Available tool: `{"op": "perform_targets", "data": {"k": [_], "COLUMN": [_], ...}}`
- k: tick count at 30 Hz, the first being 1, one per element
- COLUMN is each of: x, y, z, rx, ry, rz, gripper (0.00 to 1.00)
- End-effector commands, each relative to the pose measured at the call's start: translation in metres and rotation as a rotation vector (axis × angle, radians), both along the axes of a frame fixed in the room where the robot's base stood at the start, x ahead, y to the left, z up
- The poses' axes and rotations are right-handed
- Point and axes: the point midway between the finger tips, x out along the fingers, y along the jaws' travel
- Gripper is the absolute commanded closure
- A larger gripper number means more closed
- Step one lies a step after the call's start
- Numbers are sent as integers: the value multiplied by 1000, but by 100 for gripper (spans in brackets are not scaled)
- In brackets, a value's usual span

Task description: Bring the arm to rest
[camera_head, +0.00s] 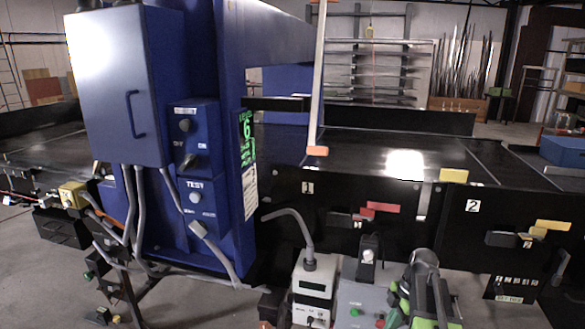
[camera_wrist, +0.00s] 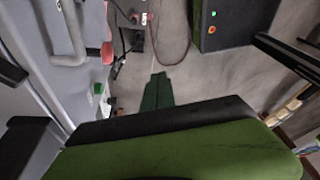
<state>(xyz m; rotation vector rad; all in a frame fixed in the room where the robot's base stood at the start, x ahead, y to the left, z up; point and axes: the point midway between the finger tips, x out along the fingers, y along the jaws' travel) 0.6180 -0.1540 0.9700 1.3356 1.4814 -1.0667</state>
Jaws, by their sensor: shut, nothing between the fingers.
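My gripper (camera_wrist: 159,78) shows in the wrist view as two dark green fingers pressed together. There is nothing between them. They point over a grey concrete floor (camera_wrist: 175,30) and touch nothing that I can see. A wide green and black part of my arm fills the bottom of that view. In the head view my green, black and grey arm (camera_head: 425,285) is folded low at the bottom right, in front of the conveyor (camera_head: 345,235). The fingertips cannot be made out there.
A blue detector housing (camera_head: 225,150) with a grey cabinet (camera_head: 125,85) and a control panel (camera_head: 195,160) stands at left. The black conveyor runs across to the right. A white device (camera_head: 313,285) and a grey button box (camera_head: 362,305) are left of my arm.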

Motion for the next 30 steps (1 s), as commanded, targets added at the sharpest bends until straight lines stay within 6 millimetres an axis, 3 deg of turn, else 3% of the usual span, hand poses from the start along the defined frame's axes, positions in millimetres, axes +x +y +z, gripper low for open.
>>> {"op": "perform_targets", "data": {"k": [1,3,7,9,12,15,18,30], "x": [-6,-16,-37,-45,-50,-48,-45,-44], "y": [51,108,163,168,157,152,151,155], "z": [-2,-4,-7,-8,-9,-9,-9,-9], "rx": [-35,-99,-209,-248,-276,-278,-269,-264], "ry": [23,61,103,115,129,142,158,170], "rz": [-18,-141,-512,-755,-1110,-1380,-1542,-1616], "gripper": [100,100,100,100,100,100,100,100]}}
